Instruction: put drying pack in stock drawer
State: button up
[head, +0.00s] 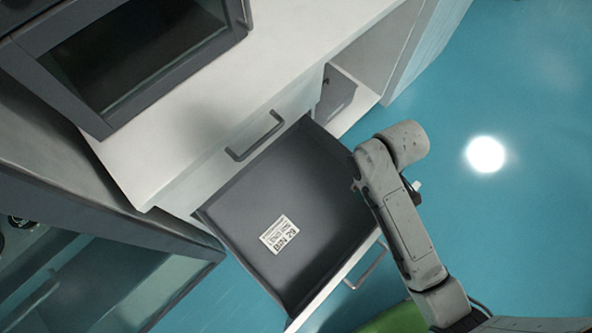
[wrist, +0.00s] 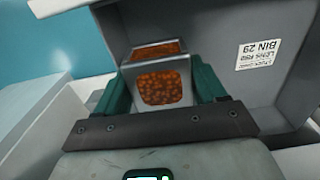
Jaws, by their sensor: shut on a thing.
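The stock drawer (head: 325,195) is pulled open in the head view, dark grey inside, with a white BIN 29 label (head: 279,234) on its floor. No other thing shows inside it. In the wrist view my gripper (wrist: 160,72) is shut on the drying pack (wrist: 163,87), a pale pack with windows of orange beads, held between green fingers. The drawer's interior (wrist: 215,40) and label (wrist: 259,56) show beyond the pack and to its right. In the head view my arm hides the gripper and pack, at the drawer's right side. The pack's height over the drawer is unclear.
A white counter (head: 200,110) with a dark-windowed appliance (head: 130,50) stands behind the drawer. An open cabinet bay (head: 365,75) is to the drawer's right. Blue floor (head: 520,230) lies clear at the right. A drawer front handle (head: 365,268) sticks out.

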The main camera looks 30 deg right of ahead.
jog(key=shift+s+a+f, duration=0.75)
jog(key=shift+s+a, duration=0.05)
jog(key=shift+s, duration=0.15)
jog(key=w+a+f+b, duration=0.1)
jog(key=w+a+f, duration=0.1)
jog(key=w+f, duration=0.1)
jog(key=w+a+f+b, duration=0.1)
jog(key=w+a+f, duration=0.2)
jog(key=w, duration=0.1)
jog(key=w+a+f+b, duration=0.1)
jog(key=w+a+f, duration=0.1)
jog(key=w+f, duration=0.1)
jog(key=shift+w+a+f+b, duration=0.3)
jog(key=shift+w+f+b, duration=0.1)
jog(key=shift+w, duration=0.3)
jog(key=shift+w+f+b, duration=0.1)
jog(key=shift+f+b, duration=0.3)
jog(key=shift+f, duration=1.2)
jog(key=o, duration=1.2)
jog(key=shift+f, duration=0.15)
jog(key=shift+o, duration=0.2)
notch_tip(320, 180, up, 12)
jog(key=p, duration=0.3)
jog(key=shift+r, duration=0.2)
